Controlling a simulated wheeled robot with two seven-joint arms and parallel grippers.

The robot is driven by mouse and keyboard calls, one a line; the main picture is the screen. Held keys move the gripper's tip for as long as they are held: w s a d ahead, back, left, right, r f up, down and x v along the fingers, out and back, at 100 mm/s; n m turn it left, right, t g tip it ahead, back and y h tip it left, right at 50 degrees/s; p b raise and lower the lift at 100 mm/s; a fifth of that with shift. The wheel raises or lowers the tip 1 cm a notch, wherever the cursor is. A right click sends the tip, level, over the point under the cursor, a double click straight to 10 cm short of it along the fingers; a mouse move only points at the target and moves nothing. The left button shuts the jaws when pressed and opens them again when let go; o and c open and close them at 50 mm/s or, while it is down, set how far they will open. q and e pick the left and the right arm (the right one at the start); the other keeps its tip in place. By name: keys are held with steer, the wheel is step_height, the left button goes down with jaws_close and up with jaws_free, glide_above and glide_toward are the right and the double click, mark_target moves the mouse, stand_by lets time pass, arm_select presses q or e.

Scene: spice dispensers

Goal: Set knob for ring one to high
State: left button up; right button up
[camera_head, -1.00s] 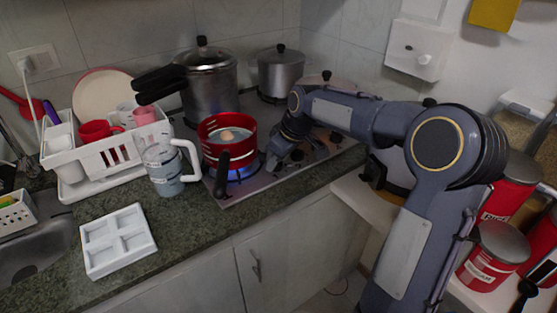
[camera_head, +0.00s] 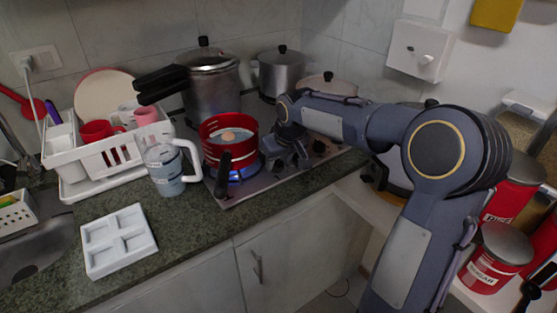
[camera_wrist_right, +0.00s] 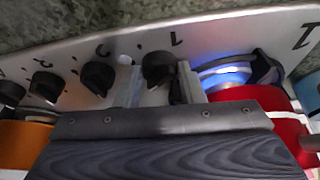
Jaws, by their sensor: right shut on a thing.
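The black knob for ring one (camera_wrist_right: 158,66) sits on the stove's front panel beside a printed "1" in the right wrist view. My right gripper (camera_wrist_right: 161,84) has its two fingers on either side of this knob, shut on it. In the head view my right gripper (camera_head: 298,160) is low over the stove's front edge, right of the red pot, and hides the knob. A blue flame (camera_head: 240,174) burns under the red pot (camera_head: 222,155), which holds water and an egg. It also shows in the wrist view (camera_wrist_right: 222,74). My left gripper is not in view.
Other black knobs (camera_wrist_right: 97,77) line the panel beside my fingers. A glass jug (camera_head: 165,170) stands left of the stove, near a white dish rack (camera_head: 92,155). Large pots (camera_head: 211,85) stand behind. The counter front by the white tray (camera_head: 118,240) has free room.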

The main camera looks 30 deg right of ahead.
steer(key=shift+r, duration=0.1)
steer(key=o, duration=1)
steer(key=v, duration=0.7)
steer(key=shift+s+r+p, duration=0.2)
steer(key=shift+r+p, duration=0.1)
